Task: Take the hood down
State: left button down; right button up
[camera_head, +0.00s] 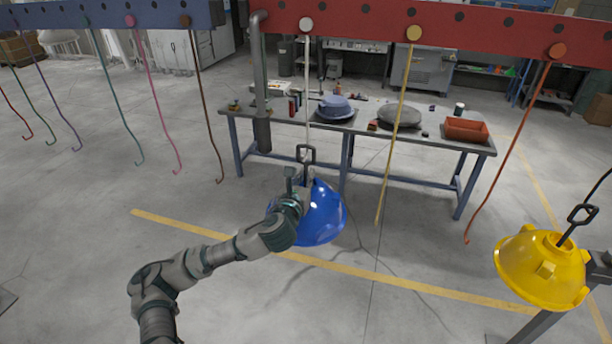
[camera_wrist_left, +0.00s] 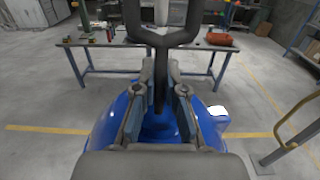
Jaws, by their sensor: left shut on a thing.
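The blue hood (camera_head: 325,218) hangs in the middle of the head view, bowl-shaped, with a dark loop (camera_head: 305,154) at its top. A white hook rod (camera_head: 307,90) comes down from the red beam to this loop. I cannot tell whether the hook still bears the hood's weight. My left gripper (camera_head: 299,186) is at the hood's top, just under the loop. In the left wrist view, its fingers (camera_wrist_left: 160,88) are closed around the stem below the loop (camera_wrist_left: 160,38), with the blue hood (camera_wrist_left: 104,125) beneath. My right gripper is not in view.
A yellow hood (camera_head: 540,270) hangs at the lower right near a grey stand. Empty coloured hooks hang from the red beam (camera_head: 470,30) and blue beam (camera_head: 110,14). A workbench (camera_head: 270,114) with a basin and red bin (camera_head: 466,130) stands behind. The floor at left is clear.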

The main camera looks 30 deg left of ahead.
pick_arm(q)
jog(key=shift+s+r, duration=0.1)
jog(key=shift+v, duration=1.75)
jog(key=shift+s, duration=0.2)
jog(key=v, duration=0.4)
jog(key=shift+s+d+r, duration=0.1)
jog(key=shift+s+r, duration=0.05)
jog(key=shift+s, duration=0.2)
jog(key=b+v, duration=0.5)
jog(key=b, duration=0.6)
